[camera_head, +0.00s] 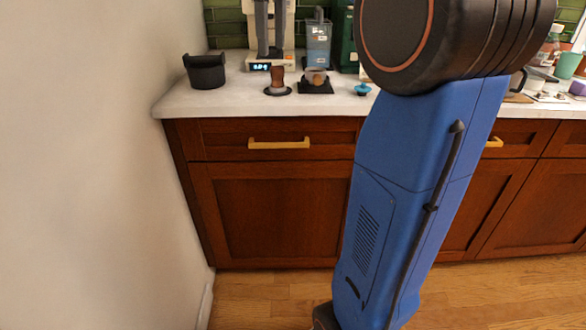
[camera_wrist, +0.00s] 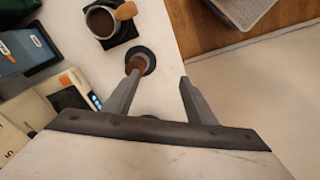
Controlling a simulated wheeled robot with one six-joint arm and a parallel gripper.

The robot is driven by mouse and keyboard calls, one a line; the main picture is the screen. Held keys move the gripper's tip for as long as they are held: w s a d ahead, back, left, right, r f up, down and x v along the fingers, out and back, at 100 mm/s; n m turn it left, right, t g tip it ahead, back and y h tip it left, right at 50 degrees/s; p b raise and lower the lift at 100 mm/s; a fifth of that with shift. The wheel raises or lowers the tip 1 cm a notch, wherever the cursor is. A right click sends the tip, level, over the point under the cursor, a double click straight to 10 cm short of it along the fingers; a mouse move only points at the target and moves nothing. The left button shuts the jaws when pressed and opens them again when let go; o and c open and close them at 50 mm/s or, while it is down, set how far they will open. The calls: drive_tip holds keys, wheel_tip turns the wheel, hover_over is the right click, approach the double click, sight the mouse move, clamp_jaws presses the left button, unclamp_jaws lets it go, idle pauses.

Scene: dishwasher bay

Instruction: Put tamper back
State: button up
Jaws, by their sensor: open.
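The tamper (camera_head: 277,76), with a brown handle, stands upright on a small round dark base or mat on the white counter in the head view. It also shows in the wrist view (camera_wrist: 135,64), near the tip of the left finger. My gripper (camera_wrist: 160,80) is open with its two fingers spread apart and nothing between them. The left fingertip overlaps the lower edge of the tamper's handle in the picture; I cannot tell if they touch.
A cup-like vessel (camera_head: 316,76) sits on a black square mat just right of the tamper. A black bin (camera_head: 206,71) stands at the left, a machine with a lit display (camera_head: 260,67) behind, and a small blue item (camera_head: 362,89) to the right. The counter front (camera_head: 230,104) is bare.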

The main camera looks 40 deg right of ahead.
drive_tip(key=s+a+f+m+t, duration=0.1)
drive_tip(key=s+a+f, duration=0.3)
drive_tip(key=s+f, duration=0.4)
drive_tip(key=s+a+f+m+t, duration=0.1)
drive_tip(key=s+a+f+m, duration=0.1)
drive_tip(key=s+f, duration=0.7)
drive_tip(key=s+a+f+m+t, duration=0.2)
drive_tip(key=s+a+f, duration=0.3)
drive_tip(key=f, duration=0.9)
drive_tip(key=s, duration=0.3)
drive_tip(key=shift+s+a, duration=0.35)
